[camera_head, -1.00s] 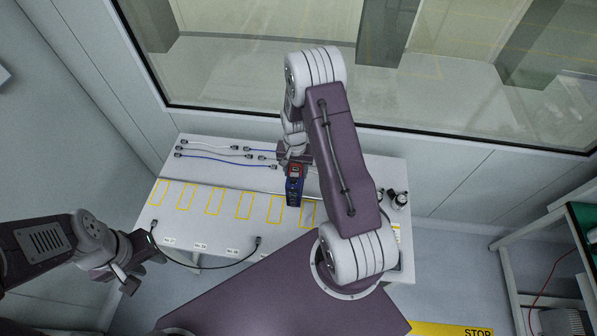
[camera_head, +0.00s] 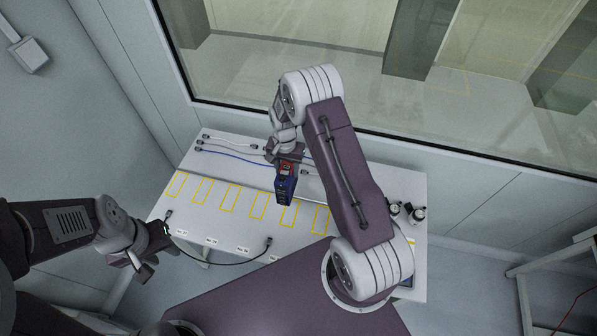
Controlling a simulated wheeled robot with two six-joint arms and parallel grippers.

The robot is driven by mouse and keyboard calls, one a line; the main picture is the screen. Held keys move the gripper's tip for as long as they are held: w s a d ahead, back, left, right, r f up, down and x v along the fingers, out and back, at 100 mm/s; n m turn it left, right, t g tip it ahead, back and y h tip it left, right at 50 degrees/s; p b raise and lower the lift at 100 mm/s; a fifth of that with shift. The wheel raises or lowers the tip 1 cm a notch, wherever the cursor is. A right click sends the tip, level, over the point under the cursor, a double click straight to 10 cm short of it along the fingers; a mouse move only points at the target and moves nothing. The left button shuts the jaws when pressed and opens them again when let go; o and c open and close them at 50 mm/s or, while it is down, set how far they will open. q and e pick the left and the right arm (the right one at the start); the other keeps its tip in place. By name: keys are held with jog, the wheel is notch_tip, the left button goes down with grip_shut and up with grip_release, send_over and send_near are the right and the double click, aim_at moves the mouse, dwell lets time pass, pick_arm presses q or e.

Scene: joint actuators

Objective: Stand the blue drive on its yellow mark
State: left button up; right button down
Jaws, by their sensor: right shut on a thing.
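The blue drive (camera_head: 286,189) has a red upper part and hangs upright from my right gripper (camera_head: 284,160), which is shut on it. It appears above the white table, in front of the row of yellow outlined marks (camera_head: 231,199). Several marks show bare; part of the row is hidden behind the drive and my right arm. I cannot tell which mark belongs to the drive. My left gripper (camera_head: 143,262) is off the table's front left corner, away from the drive, and appears open and empty.
The white table (camera_head: 200,229) carries several cables with dark plugs (camera_head: 233,160) at the back left. A black cable (camera_head: 225,258) loops at the front edge. Small dark-and-white items (camera_head: 407,212) stand at the right end. A window and wall rise behind.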

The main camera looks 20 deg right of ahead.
jog(key=shift+w+a, duration=0.95)
jog(key=shift+a, duration=0.15)
jog(key=w+a+b, duration=0.3)
jog(key=w+a, duration=0.4)
jog(key=a, duration=0.2)
jog(key=shift+w+b, duration=0.35)
jog(key=shift+r, duration=0.1)
